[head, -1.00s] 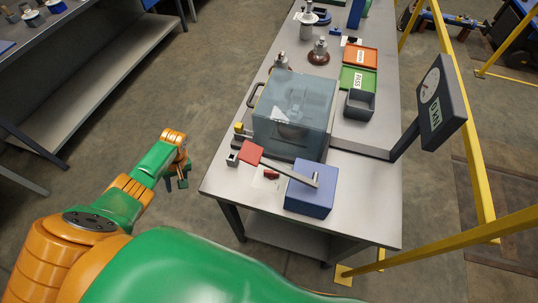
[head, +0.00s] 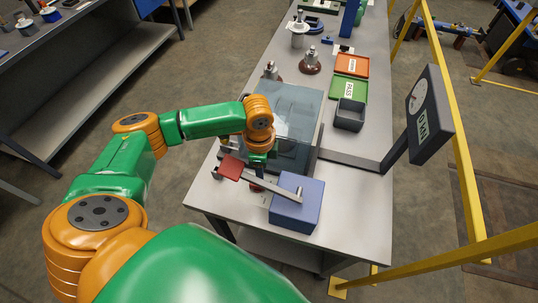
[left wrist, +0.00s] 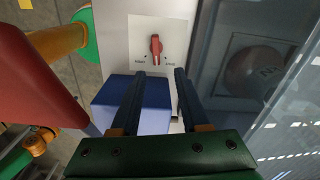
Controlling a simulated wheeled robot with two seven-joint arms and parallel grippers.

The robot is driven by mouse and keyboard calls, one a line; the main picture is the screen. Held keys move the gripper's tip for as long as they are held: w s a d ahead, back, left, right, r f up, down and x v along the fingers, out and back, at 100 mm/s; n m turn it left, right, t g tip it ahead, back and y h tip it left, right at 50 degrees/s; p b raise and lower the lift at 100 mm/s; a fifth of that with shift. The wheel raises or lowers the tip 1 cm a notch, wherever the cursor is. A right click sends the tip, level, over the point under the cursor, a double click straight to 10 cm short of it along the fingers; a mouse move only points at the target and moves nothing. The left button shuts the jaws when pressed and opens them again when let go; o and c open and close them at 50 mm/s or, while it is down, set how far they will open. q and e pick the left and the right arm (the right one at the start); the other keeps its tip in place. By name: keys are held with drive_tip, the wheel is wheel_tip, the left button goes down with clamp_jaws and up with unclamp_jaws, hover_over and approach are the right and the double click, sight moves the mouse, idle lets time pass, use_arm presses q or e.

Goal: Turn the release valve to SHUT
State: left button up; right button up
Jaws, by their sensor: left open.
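The release valve is a small red knob (left wrist: 155,47) on a pale label plate (left wrist: 174,28) in the left wrist view. Its bar stands roughly upright in that picture. Words sit at the lower left and lower right of the knob, too small to read surely. In the head view the knob (head: 256,186) shows partly, just below my left gripper (head: 258,170). My left gripper is open and empty above the table; in the wrist view its two fingers (left wrist: 160,74) point toward the knob, apart from it. My right gripper is not in view.
A blue block (head: 297,205) carries a grey lever with a red end (head: 231,168), close beside my left gripper. A clear guard box (head: 300,105) stands just behind. A gauge (head: 425,115) reads 0 kN at the right. Green and orange trays (head: 347,88) lie farther back.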

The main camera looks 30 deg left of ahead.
use_arm(q)
drive_tip(key=shift+s+f+m, duration=0.15)
drive_tip(key=shift+f+m, duration=0.15)
drive_tip(key=f, duration=0.5)
drive_tip(key=shift+s+d+f, duration=0.15)
drive_tip(key=shift+d+f, duration=0.15)
drive_tip(key=shift+a+f, duration=0.1)
drive_tip(key=shift+f, duration=0.3)
clamp_jaws()
